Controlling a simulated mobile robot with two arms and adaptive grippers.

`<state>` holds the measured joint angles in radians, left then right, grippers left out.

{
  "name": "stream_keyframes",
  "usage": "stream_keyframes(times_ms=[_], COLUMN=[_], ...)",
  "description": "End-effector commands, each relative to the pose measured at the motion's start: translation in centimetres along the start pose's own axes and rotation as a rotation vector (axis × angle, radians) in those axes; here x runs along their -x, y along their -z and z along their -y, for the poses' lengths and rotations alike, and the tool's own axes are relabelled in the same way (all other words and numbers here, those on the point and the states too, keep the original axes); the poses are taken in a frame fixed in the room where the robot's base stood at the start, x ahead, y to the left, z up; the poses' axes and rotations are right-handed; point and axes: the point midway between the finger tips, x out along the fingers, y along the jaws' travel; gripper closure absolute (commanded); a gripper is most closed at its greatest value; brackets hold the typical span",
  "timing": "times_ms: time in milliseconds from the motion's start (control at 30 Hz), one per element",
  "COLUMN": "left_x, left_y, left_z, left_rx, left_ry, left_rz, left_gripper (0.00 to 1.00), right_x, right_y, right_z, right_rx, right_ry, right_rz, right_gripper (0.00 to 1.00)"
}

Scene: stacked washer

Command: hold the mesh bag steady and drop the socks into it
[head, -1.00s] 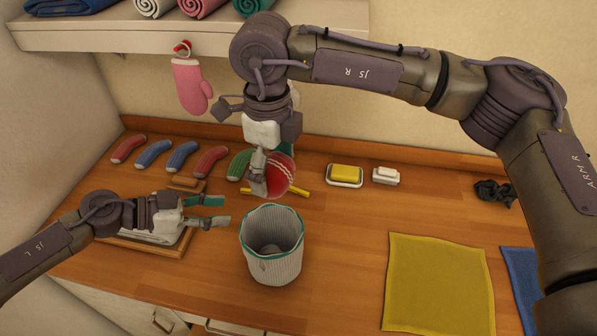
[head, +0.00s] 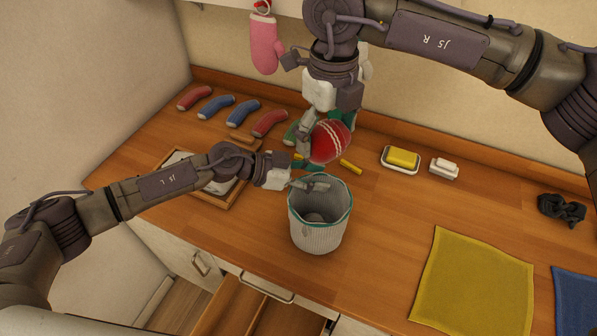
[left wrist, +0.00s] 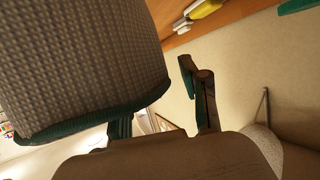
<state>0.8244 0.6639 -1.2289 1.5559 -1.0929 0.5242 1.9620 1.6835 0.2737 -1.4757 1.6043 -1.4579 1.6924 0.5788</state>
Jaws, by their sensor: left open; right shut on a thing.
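The mesh bag (head: 320,232), a pale ribbed open-topped bin shape with a teal rim, stands upright on the counter. In the left wrist view the bag (left wrist: 75,60) fills the upper left and hides part of one finger. My left gripper (head: 312,176) is open at the bag's far rim; I cannot tell whether it touches the rim. My right gripper (head: 310,138) is shut on a red ball (head: 331,143) with white stitching, held above and behind the bag. Several socks, such as a red sock (head: 269,123) and a blue sock (head: 243,113), lie at the back left.
A wooden tray (head: 222,202) lies left of the bag, under my left arm. A soap dish (head: 401,169) and a white block (head: 444,169) stand right. A yellow cloth (head: 475,280) covers the right front. An open drawer (head: 268,318) shows below.

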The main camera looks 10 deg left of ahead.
Motion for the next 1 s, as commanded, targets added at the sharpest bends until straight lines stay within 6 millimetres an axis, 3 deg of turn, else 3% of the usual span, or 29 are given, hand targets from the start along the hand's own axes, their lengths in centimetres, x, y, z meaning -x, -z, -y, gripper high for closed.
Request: stream_keyframes(times_ms=[133, 433, 700, 1000], left_x=[-0.94, -1.08, -1.06, -1.06], left_y=[0.0, -0.03, -0.03, -0.04], left_z=[-0.02, -0.01, -0.01, -0.03], left_rx=[0.0, 0.0, 0.0, 0.001], left_ry=[0.0, 0.0, 0.0, 0.0], left_rz=[0.0, 0.001, 0.001, 0.001], left_gripper=[0.55, 0.55, 1.0, 1.0], right_x=[0.01, 0.01, 0.01, -0.43], right_y=[0.0, 0.0, 0.0, 0.01], right_z=[0.0, -0.01, 0.0, 0.0], right_rx=[0.0, 0.001, 0.001, 0.001], right_ry=[0.0, 0.0, 0.0, 0.0], right_rz=[0.0, 0.0, 0.0, -0.001], right_gripper=[0.44, 0.44, 0.44, 0.44])
